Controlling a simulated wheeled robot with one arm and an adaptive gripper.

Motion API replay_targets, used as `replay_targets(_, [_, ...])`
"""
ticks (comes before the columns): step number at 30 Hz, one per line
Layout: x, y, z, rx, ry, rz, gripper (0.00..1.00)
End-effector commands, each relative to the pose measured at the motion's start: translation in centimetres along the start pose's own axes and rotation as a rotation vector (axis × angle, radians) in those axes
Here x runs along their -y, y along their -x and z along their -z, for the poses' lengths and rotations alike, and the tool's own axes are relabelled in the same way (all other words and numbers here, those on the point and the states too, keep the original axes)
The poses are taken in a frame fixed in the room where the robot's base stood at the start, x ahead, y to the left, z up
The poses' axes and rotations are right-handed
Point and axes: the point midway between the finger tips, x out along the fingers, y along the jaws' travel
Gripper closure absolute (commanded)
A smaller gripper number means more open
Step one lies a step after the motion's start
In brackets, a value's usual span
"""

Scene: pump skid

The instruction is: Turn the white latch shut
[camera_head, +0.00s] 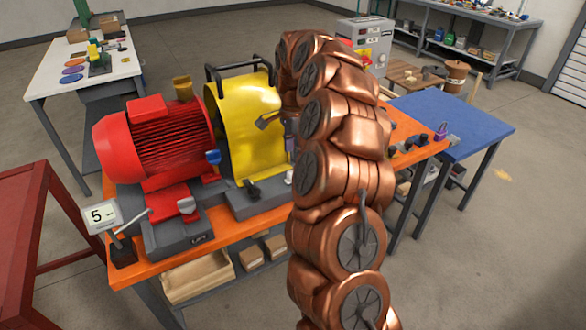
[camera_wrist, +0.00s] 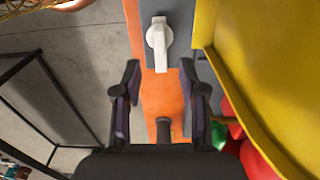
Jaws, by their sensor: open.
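The white latch (camera_wrist: 158,42) sits on a grey plate at the top centre of the wrist view. In the head view a small white piece (camera_head: 289,177), likely this latch, shows at the foot of the yellow guard (camera_head: 248,125), partly behind my arm. My gripper (camera_wrist: 160,75) is open and empty, its two dark fingers apart on either side below the latch in the picture, not touching it. In the head view my arm hides most of the gripper.
The yellow guard also fills the right of the wrist view (camera_wrist: 240,50), close to the right finger. A red motor (camera_head: 155,140) stands left of the guard on the orange bench (camera_head: 145,270). A black handle (camera_head: 253,190) stands near the guard's base. A blue table (camera_head: 465,125) is at right.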

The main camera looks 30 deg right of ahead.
Motion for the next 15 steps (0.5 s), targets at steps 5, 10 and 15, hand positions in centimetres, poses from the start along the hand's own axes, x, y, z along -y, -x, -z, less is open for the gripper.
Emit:
replay_targets(5, [-0.1, -1.0, 0.0, 0.001, -0.001, -0.004, 0.58])
replay_targets(10, [-0.2, -3.1, -0.1, 0.003, 0.001, -0.007, 0.58])
replay_targets(15, [-0.1, -5.6, -0.1, 0.001, 0.002, -0.005, 0.58])
